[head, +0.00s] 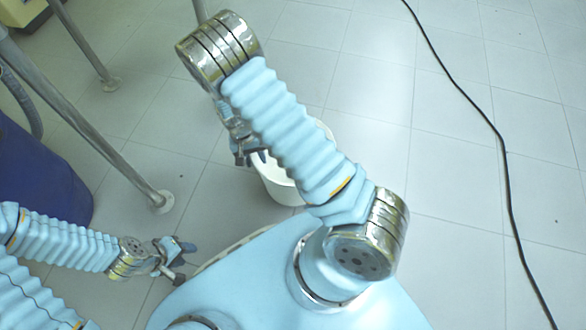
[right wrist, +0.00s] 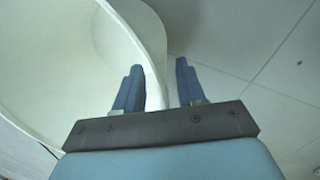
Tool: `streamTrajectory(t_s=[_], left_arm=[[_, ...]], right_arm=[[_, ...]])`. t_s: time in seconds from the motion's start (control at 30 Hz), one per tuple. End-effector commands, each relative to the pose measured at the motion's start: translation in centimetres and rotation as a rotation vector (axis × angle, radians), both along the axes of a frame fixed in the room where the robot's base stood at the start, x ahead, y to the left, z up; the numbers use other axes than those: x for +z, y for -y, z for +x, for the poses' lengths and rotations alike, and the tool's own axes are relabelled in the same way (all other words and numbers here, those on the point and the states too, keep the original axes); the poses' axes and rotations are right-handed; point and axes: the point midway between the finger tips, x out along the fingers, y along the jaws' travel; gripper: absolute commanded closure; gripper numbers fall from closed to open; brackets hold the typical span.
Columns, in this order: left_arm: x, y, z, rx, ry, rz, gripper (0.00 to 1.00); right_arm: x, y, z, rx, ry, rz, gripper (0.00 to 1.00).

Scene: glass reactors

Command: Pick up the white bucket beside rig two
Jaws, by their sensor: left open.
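The white bucket (head: 278,184) stands on the tiled floor, partly hidden behind my right arm in the head view. In the right wrist view its rim and wall (right wrist: 152,45) fill the left side. My right gripper (head: 252,158) is at the bucket's left edge. In the right wrist view the right gripper (right wrist: 160,82) is open, with one finger on the inner side of the wall and the other outside. A gap shows beside the outer finger. My left gripper (head: 184,256) is open and empty, low at the left, away from the bucket.
Metal frame legs (head: 120,160) stand on the floor at the left, near a dark blue drum (head: 45,180). A yellowish object (head: 22,12) is at the top left corner. A black cable (head: 490,125) runs along the floor at the right. The floor between bucket and cable is clear.

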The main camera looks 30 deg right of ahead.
Motion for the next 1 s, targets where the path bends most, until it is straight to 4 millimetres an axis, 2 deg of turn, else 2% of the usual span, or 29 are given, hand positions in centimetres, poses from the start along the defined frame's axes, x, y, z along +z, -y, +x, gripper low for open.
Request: streamTrajectory(t_s=[0.03,0.1,0.3,0.57,1.0], left_arm=[[-0.38,0.02,-0.01,0.0,-0.001,-0.001,0.57],[-0.43,0.04,-0.01,0.0,-0.001,-0.001,0.57],[-0.35,0.06,-0.01,0.0,-0.001,-0.001,0.57],[-0.36,0.05,-0.02,0.0,-0.001,-0.001,0.57],[-0.36,0.05,-0.02,0.0,-0.001,-0.001,0.57]], right_arm=[[-1.05,0.02,-0.15,0.0,-0.001,0.0,0.61],[-1.67,0.09,-0.24,0.001,-0.001,0.0,0.61],[-1.7,0.1,-0.23,0.0,0.001,0.001,0.61],[-1.68,0.1,-0.24,0.0,0.001,0.0,0.99],[-1.68,0.08,-0.22,0.0,0.001,0.001,1.0]])
